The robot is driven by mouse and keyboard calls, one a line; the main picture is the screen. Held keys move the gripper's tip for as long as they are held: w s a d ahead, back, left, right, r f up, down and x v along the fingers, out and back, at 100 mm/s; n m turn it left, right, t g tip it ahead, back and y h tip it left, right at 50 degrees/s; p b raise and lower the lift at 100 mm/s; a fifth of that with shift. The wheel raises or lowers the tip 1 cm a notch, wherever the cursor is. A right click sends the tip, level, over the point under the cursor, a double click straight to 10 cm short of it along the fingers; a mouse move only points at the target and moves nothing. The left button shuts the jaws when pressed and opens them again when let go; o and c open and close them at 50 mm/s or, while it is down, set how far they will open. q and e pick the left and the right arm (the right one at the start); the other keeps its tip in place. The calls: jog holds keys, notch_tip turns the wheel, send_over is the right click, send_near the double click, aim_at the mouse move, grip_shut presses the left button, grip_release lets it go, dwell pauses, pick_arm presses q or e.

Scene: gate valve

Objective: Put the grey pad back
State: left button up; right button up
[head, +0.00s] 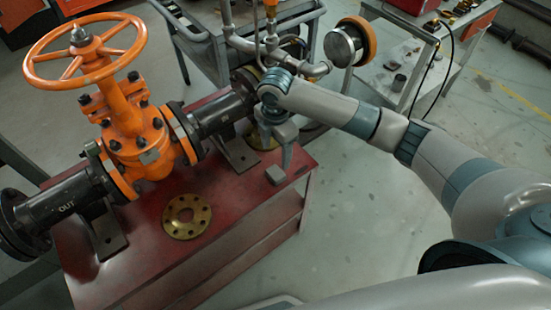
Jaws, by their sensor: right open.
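The grey pad (276,174) is a small block near the right edge of the red bench top (150,262). My right gripper (277,156) points down just above it in the picture, with its jaws open. I see no finger closed on the pad, and I cannot tell the exact gap between them. My left gripper is out of view.
An orange gate valve (135,140) with a handwheel and black pipe (65,203) stands along the bench. A brass flange ring (187,216) lies in front, and another (259,141) is partly hidden behind my gripper. A grey cart (195,40) stands behind.

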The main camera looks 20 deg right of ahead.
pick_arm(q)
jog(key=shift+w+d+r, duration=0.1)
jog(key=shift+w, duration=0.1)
pick_arm(e)
jog(key=shift+r, duration=0.5)
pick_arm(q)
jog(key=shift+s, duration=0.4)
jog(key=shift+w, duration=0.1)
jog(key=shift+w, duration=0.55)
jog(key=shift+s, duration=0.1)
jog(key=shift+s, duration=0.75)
